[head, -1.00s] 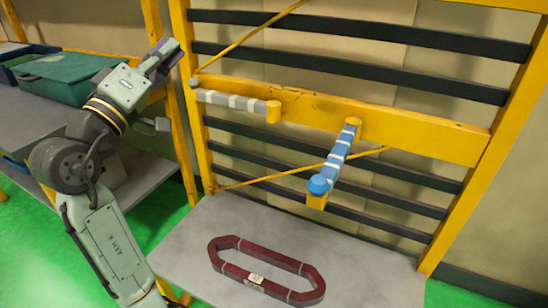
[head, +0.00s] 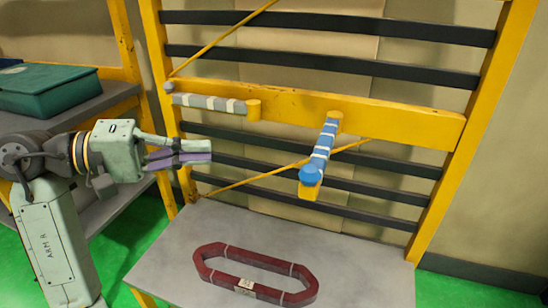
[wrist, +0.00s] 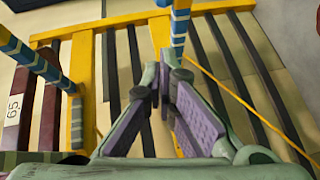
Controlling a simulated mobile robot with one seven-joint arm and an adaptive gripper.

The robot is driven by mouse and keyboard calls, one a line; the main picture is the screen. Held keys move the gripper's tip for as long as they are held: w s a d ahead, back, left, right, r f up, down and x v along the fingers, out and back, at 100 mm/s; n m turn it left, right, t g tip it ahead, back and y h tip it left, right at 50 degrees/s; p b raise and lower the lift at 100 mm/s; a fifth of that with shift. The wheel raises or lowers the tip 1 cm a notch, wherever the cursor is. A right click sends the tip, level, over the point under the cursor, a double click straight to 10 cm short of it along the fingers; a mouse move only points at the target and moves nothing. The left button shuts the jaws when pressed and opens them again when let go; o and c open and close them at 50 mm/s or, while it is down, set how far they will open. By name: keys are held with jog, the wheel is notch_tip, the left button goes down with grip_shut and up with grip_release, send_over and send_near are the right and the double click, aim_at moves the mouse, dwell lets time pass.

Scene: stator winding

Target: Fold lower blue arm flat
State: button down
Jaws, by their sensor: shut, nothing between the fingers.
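The blue arm (head: 325,145), with pale bands, is hinged on the yellow crossbar and sticks out toward the viewer. It ends in a round blue cap (head: 310,174) above a yellow block. My gripper (head: 211,152) is shut and empty, left of the blue arm and apart from it, below a grey banded arm. Its purple finger pads also show in the wrist view (wrist: 166,80), tips close together. That view has one striped arm (wrist: 180,28) beyond the fingertips and another (wrist: 35,62) at left; I cannot tell which is which.
The grey banded arm (head: 208,103) lies along the left of the yellow crossbar (head: 400,122). Black slats cross the frame behind. A dark red coil (head: 215,256) lies on the grey table (head: 365,285) below. A green bin (head: 50,90) stands on the left shelf.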

jog(key=d+f+p, duration=0.2)
jog(key=d, duration=1.1)
jog(key=shift+w, duration=0.45)
